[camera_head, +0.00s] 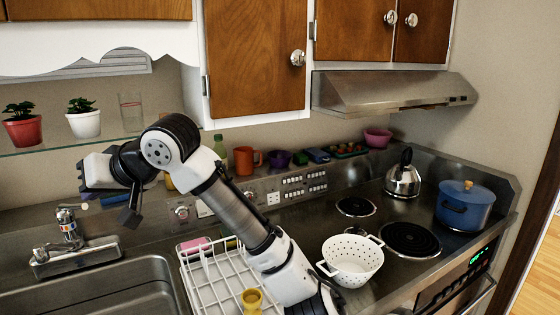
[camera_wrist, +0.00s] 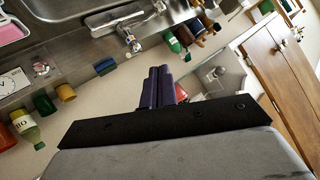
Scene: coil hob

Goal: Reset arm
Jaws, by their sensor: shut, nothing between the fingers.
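My arm reaches up from the lower middle of the head view and bends back to the left at its elbow. My gripper (camera_head: 130,215) hangs in front of the shelf and wall, above the back edge of the sink. In the wrist view my gripper's fingers (camera_wrist: 160,85) are together and hold nothing. The fingers touch no object that I can see.
The sink (camera_head: 95,290) with its faucet (camera_head: 68,226) lies below. A glass shelf (camera_head: 50,148) with potted plants is close behind. A white dish rack (camera_head: 215,280), a white colander (camera_head: 352,260), a kettle (camera_head: 403,178) and a blue pot (camera_head: 466,206) stand to the right.

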